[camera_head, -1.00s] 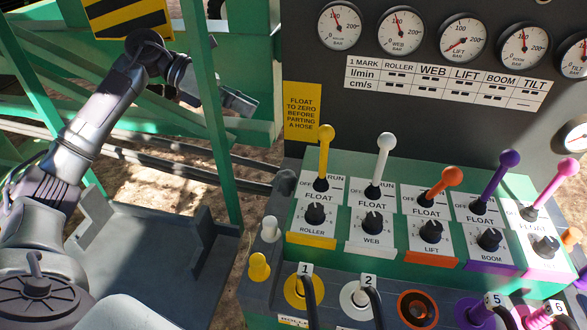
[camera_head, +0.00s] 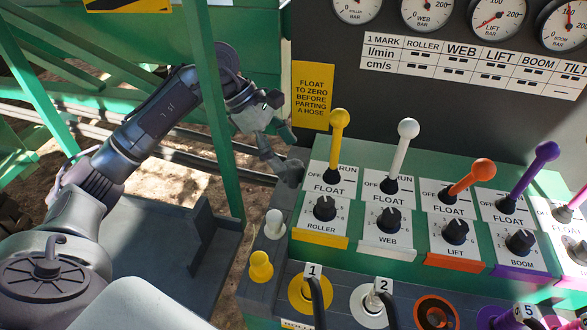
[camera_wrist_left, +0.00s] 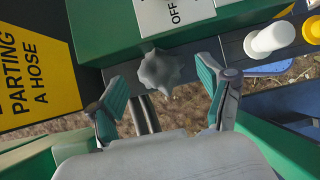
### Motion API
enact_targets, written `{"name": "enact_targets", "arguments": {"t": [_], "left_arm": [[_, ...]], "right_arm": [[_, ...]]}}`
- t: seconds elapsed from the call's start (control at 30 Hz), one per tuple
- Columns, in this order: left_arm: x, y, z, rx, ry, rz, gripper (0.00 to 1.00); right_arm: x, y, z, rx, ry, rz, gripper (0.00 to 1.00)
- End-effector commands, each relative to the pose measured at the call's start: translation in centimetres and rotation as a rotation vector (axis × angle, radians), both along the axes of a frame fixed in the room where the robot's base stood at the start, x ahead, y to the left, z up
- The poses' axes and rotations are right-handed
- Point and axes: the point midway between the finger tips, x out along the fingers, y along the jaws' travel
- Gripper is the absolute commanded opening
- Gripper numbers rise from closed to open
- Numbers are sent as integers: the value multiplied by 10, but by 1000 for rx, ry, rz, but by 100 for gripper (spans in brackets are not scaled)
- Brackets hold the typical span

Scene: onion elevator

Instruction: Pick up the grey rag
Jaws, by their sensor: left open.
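The grey rag (camera_head: 291,173) is a small crumpled lump at the left end of the lever console. In the left wrist view the rag (camera_wrist_left: 164,72) lies on a dark grey ledge beside the green console. My left gripper (camera_head: 277,144) is just above and left of the rag in the head view. In the left wrist view my left gripper (camera_wrist_left: 162,88) is open, its green-padded fingers on either side of the rag's place in the picture. Nothing is held, and I cannot tell whether a finger touches the rag. My right gripper is not in view.
A green post (camera_head: 217,110) stands in front of my left arm. The yellow lever (camera_head: 339,135) and white lever (camera_head: 404,145) rise close to the right. A yellow sign (camera_head: 313,95) hangs behind. White and yellow caps (camera_head: 261,266) stand on the near ledge.

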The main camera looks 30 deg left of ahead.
Motion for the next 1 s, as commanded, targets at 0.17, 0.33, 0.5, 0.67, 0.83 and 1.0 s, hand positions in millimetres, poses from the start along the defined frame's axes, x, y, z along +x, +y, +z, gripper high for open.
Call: {"name": "enact_targets", "arguments": {"t": [0.17,0.33,0.5,0.67,0.83,1.0], "left_arm": [[7,-9,-23,-4,6,-1,79],[11,-18,-41,-2,3,-1,79],[11,-19,-45,0,1,0,79],[11,-19,-45,0,1,0,71],[11,-19,-44,0,1,0,42],[11,-19,-44,0,1,0,15]], "right_arm": [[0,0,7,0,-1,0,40],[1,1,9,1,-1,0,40],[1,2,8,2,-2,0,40],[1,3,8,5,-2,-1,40],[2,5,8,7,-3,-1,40],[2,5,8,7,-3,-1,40]]}}
